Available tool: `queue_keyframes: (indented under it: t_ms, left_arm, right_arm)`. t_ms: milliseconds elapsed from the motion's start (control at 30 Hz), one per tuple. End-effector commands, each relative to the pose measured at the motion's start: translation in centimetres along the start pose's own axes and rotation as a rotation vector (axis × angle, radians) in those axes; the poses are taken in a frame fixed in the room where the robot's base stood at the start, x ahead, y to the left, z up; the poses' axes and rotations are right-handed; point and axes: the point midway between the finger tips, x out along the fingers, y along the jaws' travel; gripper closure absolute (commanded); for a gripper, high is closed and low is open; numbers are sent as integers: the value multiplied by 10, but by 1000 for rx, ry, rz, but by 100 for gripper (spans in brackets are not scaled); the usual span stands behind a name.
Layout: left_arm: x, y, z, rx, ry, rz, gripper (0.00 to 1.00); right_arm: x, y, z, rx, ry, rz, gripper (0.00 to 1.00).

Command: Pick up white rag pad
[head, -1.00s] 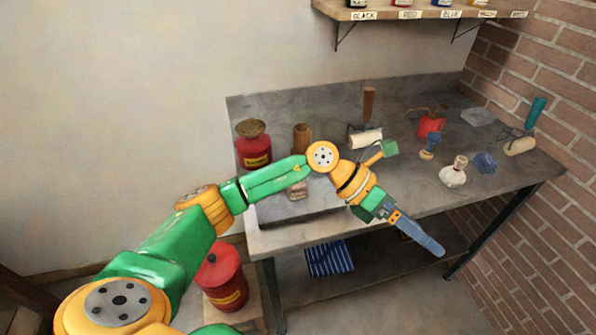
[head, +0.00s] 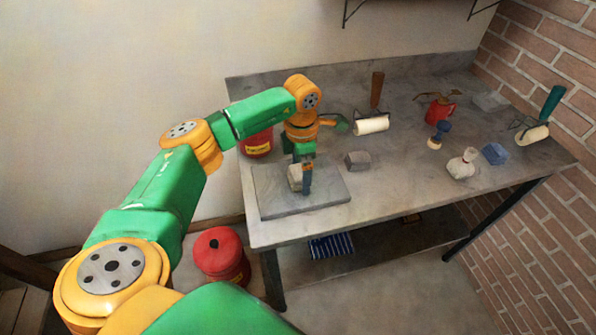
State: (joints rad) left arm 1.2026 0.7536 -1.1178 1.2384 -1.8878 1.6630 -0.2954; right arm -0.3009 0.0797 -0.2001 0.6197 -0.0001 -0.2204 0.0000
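The white rag pad (head: 461,164) is a pale cloth bundle with a tied knob on top. It stands on the right part of the grey table, left of a blue rag pad (head: 494,154). My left gripper (head: 306,190) points down over the dark stone slab (head: 325,198) on the table's left part, well left of the white pad. Its fingers show edge-on, so their opening is hidden. A small pale block (head: 295,177) shows directly beside the fingers; I cannot tell if they touch it. My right gripper is not in view.
A brayer (head: 372,125) and a grey block (head: 357,160) lie mid-table. A red oil can (head: 439,110), a small blue-topped tool (head: 438,133) and a second roller (head: 532,135) stand at the right. A red can (head: 221,255) stands below, left of the table. The middle front is clear.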

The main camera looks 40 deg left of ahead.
Motion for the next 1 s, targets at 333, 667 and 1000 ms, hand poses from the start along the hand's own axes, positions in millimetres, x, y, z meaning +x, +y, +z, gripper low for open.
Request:
queue_keyframes:
  t_ms: [333, 667, 1000]
  left_arm:
    - [0, 0, 0, 1, -1, -1, 78]
    - [-14, 0, 1, 1, -5, 1, 78]
    - [-100, -66, 0, 12, -5, 8, 78]
  right_arm:
    - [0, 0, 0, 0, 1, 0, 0]
    - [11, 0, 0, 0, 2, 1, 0]
    - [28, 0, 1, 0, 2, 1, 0]
